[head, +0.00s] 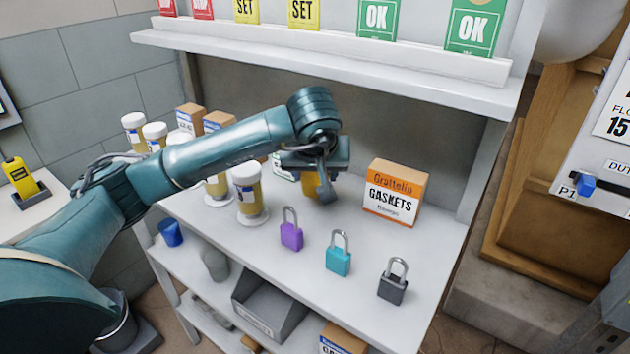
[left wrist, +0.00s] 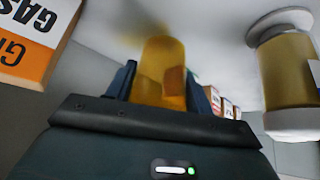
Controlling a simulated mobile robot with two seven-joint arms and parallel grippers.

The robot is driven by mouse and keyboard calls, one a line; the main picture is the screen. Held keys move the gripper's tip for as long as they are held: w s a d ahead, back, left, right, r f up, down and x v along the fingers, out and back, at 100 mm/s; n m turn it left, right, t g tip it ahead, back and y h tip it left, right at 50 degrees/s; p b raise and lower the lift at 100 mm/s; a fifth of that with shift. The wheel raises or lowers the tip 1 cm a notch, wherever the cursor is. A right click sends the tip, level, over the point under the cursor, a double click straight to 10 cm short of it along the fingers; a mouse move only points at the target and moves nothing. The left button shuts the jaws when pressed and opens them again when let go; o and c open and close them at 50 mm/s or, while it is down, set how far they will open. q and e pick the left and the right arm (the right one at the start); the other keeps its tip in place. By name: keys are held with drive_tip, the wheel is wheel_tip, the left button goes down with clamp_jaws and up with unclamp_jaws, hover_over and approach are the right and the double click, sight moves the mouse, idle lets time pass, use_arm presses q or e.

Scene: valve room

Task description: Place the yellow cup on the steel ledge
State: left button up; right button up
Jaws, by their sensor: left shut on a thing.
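My left gripper (head: 322,186) comes in over the middle of the white workbench shelf (head: 400,250), its fingers pointing down. It is shut on the yellow cup (head: 310,187), which shows partly behind the fingers. In the left wrist view the amber-yellow cup (left wrist: 160,72) stands between the two fingers (left wrist: 163,88), close to the pale shelf surface. I cannot tell whether it touches that surface. No surface stands out clearly as a steel ledge. My right gripper is not in view.
An orange and white gaskets box (head: 395,192) stands right of the gripper. Purple (head: 291,236), teal (head: 338,260) and dark grey (head: 392,288) padlocks stand in front. Lidded jars (head: 249,195) stand to the left. An upper shelf (head: 330,52) holding signs overhangs the back.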

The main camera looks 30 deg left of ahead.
use_arm(q)
drive_tip(key=shift+f, duration=1.2)
drive_tip(key=shift+f, duration=0.2)
drive_tip(key=o, duration=0.9)
drive_tip(key=shift+o, duration=0.2)
